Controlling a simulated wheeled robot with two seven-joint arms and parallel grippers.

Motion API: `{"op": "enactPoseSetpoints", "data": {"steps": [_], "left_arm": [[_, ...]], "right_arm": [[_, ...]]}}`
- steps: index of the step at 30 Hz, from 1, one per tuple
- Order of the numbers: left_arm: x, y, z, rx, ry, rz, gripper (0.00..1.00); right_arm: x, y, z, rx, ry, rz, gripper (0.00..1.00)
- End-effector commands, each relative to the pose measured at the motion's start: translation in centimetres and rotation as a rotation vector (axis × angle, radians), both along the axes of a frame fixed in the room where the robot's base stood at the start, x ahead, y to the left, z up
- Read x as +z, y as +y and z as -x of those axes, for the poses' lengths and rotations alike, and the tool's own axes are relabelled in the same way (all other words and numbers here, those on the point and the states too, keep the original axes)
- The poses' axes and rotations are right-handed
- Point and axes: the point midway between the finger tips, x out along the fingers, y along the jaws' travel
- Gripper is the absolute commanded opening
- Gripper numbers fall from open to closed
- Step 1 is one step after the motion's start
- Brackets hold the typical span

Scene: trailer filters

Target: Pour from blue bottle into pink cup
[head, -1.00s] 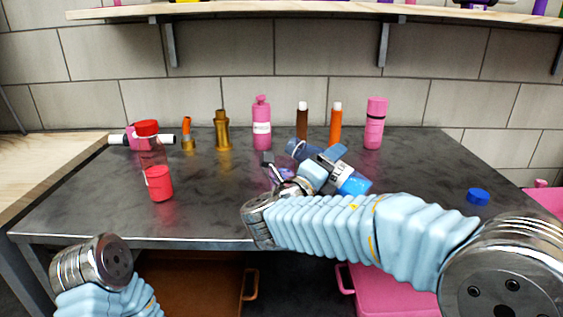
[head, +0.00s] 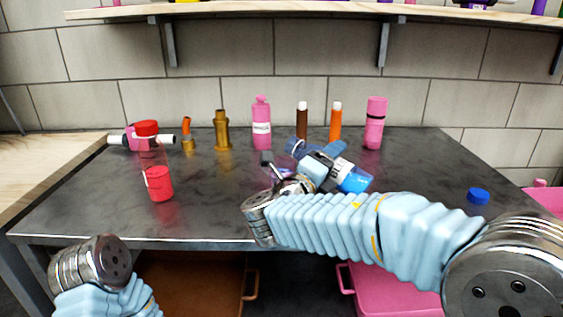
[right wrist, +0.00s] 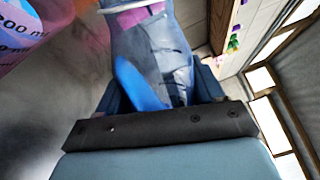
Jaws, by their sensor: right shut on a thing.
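The blue bottle (head: 352,177) is see-through with blue liquid in its lower end. It is tilted well over, neck to the upper left, base to the lower right. My right gripper (head: 332,152) is shut around its middle and holds it above the table. In the right wrist view the bottle (right wrist: 172,62) lies between the jaws, with blue liquid inside. A see-through pink vessel with ml marks, seemingly the pink cup (right wrist: 22,35), is at that view's upper left. In the head view it is mostly hidden behind my right wrist. My left gripper is out of view.
A red-capped bottle (head: 159,182) stands at the left. A pink bottle (head: 261,128), a pink flask (head: 375,125), brown and orange tubes and brass pieces (head: 222,132) stand at the back. A blue cap (head: 478,196) lies on the right, where the table (head: 425,165) is mostly clear.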

Motion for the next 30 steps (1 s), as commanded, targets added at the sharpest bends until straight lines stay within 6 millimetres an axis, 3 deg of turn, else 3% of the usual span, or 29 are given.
{"op": "enactPoseSetpoints", "data": {"steps": [30], "left_arm": [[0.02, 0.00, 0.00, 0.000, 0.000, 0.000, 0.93]], "right_arm": [[0.65, -0.23, 0.00, 0.000, 0.034, 0.049, 0.25]]}}
